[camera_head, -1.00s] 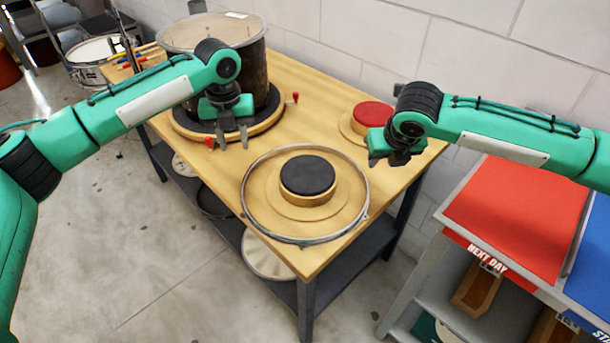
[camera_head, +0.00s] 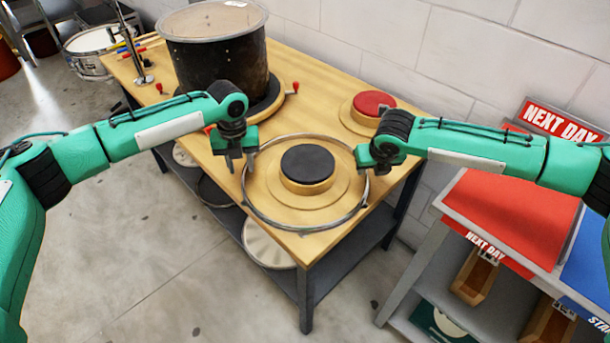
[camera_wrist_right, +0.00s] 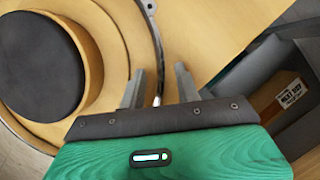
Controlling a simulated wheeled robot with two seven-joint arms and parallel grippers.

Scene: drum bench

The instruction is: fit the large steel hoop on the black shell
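The large steel hoop (camera_head: 296,231) lies flat around a round wooden stand with a black pad (camera_head: 307,164) at the table's near end. The black shell (camera_head: 215,68) stands upright on a round base further back and left, with a pale, translucent disc on its top. My left gripper (camera_head: 238,166) is open, fingers down, at the hoop's left rim; I cannot tell if it touches. My right gripper (camera_head: 366,170) is at the hoop's right rim. In the right wrist view its fingers (camera_wrist_right: 160,88) are apart, with the hoop's rim (camera_wrist_right: 155,45) running between them.
A red round pad (camera_head: 374,103) on a wooden base sits at the table's right edge, behind my right gripper. Small red-knobbed pieces stand beside the shell. A shelf with red and blue tops (camera_head: 512,220) stands right of the table. A snare drum (camera_head: 92,52) is at the far left.

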